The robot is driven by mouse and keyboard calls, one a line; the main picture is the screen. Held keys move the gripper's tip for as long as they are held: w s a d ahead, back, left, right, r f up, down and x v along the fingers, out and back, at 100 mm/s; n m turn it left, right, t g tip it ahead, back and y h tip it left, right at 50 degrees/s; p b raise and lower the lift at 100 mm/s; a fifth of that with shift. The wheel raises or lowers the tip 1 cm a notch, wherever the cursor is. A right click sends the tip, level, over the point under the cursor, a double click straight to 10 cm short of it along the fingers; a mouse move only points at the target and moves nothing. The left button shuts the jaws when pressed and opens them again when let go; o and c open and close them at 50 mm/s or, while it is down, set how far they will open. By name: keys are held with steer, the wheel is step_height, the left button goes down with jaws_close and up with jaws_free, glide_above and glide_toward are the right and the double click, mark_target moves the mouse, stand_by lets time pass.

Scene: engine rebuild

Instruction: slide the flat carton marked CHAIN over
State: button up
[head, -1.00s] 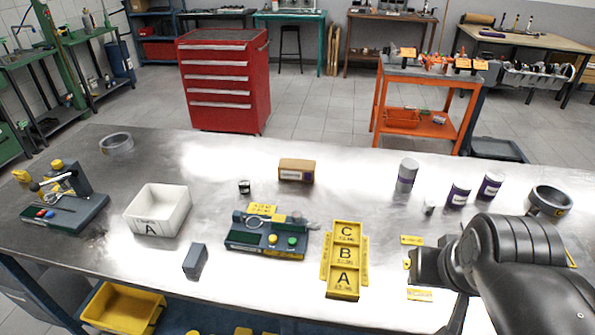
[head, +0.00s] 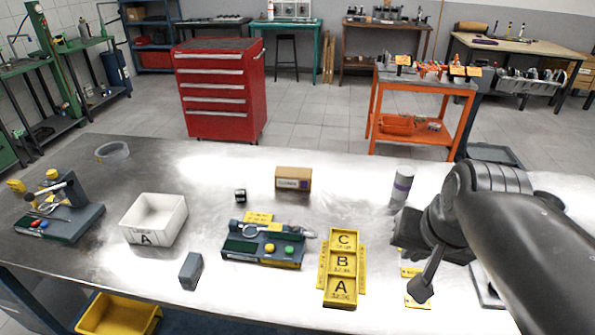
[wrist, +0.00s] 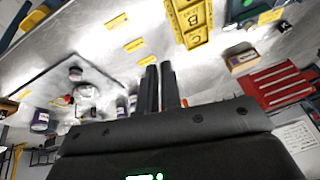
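A brown carton (head: 293,181) with a purple and white label lies on the metal bench, behind the small assembly station; I cannot read its label. It also shows in the wrist view (wrist: 243,61), to the right of the fingers and apart from them. My gripper (head: 420,290) is over the right part of the bench, well to the right of the carton and nearer the front edge. In the wrist view my gripper's two dark fingers (wrist: 160,68) stand close together with nothing between them.
A grey cylinder (head: 401,187) stands right of the carton. A white bin (head: 135,234) is at left.

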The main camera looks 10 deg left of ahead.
steer(key=w+a+m+y, duration=0.1)
steer(key=w, duration=0.3)
steer(key=w+a+m+g, duration=0.1)
steer(key=w+a, duration=0.1)
steer(key=w, duration=0.2)
steer(key=w+a+m+g+y, duration=0.1)
steer(key=w+a+m, duration=0.1)
steer(key=w, duration=0.2)
steer(key=shift+w+a+r+y, duration=0.1)
steer(key=shift+a+y, duration=0.15)
steer(key=shift+y, duration=0.05)
jaws_close()
steer(key=m+g+y, duration=0.3)
steer(key=m+y, duration=0.7)
steer(key=m, duration=0.2)
glide_toward(298, 174)
steer(key=x, duration=0.3)
steer(key=r+x, duration=0.1)
steer(key=x, duration=0.5)
steer(key=shift+w+a+r, duration=0.15)
steer(key=shift+a+r, duration=0.2)
steer(key=shift+a, duration=0.1)
steer(key=shift+f, duration=0.45)
